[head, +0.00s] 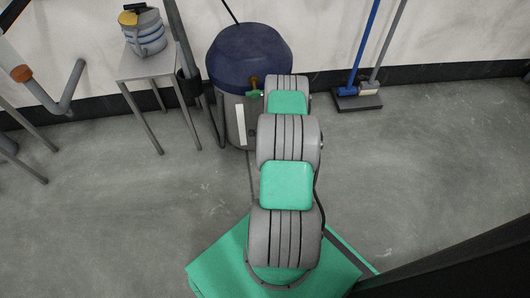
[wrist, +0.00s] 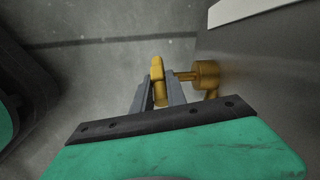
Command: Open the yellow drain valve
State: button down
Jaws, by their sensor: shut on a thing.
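The yellow drain valve's handle (wrist: 157,70) shows in the wrist view between the two fingers of my gripper (wrist: 158,96). My gripper is shut on the handle. A short stem joins the handle to the brass valve body (wrist: 206,74) on its right, which sits on the side of a grey tank. In the head view the tank (head: 237,122) has a dark blue lid (head: 249,56) and stands near the back wall. The brass valve (head: 254,84) is partly visible there beside the end of my arm. My arm hides much of the tank's right side.
A small grey table (head: 147,63) with a grey and yellow container (head: 145,33) stands left of the tank. A blue-handled broom (head: 362,50) leans on the wall at the right. The floor is clear on both sides of my arm.

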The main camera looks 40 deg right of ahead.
jog(key=c, duration=1.3)
grip_release()
jog(key=shift+c, duration=0.2)
jog(key=shift+r, duration=0.1)
jog(key=r+p, duration=0.1)
jog(key=r, duration=0.1)
jog(key=r+p, duration=0.1)
jog(key=r, duration=0.2)
jog(key=s+r+p, duration=0.1)
jog(key=r, duration=0.1)
jog(key=shift+s+d+r, duration=0.1)
jog(key=shift+d+r, duration=0.15)
jog(key=shift+d, duration=0.1)
